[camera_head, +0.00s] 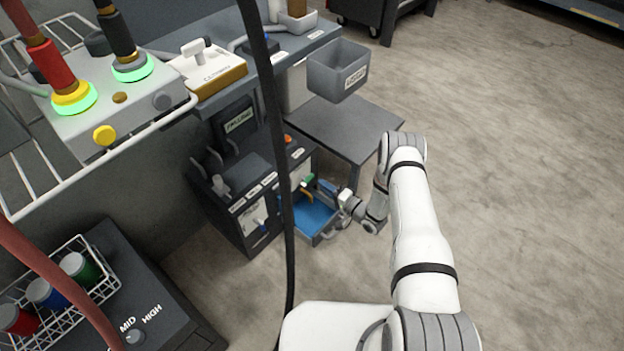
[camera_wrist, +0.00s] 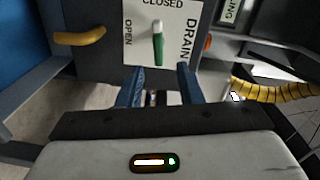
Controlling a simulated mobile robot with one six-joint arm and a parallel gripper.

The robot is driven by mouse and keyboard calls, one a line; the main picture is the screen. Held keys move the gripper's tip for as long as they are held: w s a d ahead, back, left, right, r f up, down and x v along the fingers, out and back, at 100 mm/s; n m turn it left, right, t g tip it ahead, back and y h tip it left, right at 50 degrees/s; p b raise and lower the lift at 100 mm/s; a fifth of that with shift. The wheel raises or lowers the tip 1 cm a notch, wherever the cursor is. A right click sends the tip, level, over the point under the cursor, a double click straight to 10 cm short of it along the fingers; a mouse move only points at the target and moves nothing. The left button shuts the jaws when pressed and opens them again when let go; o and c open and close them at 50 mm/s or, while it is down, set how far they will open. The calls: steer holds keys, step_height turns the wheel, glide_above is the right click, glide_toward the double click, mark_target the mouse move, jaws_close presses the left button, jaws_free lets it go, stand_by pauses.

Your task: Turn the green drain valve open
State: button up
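The green drain valve handle (camera_wrist: 158,48) shows in the wrist view on a white plate (camera_wrist: 140,38) marked CLOSED at the top, OPEN at the left and DRAIN at the right. The handle lies upright in the picture, its green end pointing down towards my gripper, below the word CLOSED. My gripper (camera_wrist: 160,70) is open, its two blue fingers apart on either side of the handle's line. The handle's end appears just ahead of the fingertips, with no contact visible. In the head view the green handle (camera_head: 309,179) is small, close to my gripper (camera_head: 327,189).
A blue tray (camera_head: 318,226) sits low beneath the valve. A yellow handle (camera_wrist: 80,37) is left of the plate, and a yellow ribbed hose (camera_wrist: 275,92) is at the right in the wrist view. A grey table (camera_head: 340,128) stands behind. A black hose (camera_head: 271,105) crosses the head view.

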mark_target(311, 180)
steer(key=shift+y, duration=0.3)
steer(key=x, duration=0.2)
steer(key=b+x, duration=0.1)
steer(key=x, duration=0.2)
steer(key=b+x, duration=0.1)
steer(key=x, duration=0.1)
steer(key=shift+s+a+f, duration=0.25)
steer(key=shift+a+f, duration=0.05)
steer(key=shift+a, duration=0.15)
jaws_close()
steer(key=shift+d, duration=0.3)
steer(key=shift+a, duration=0.35)
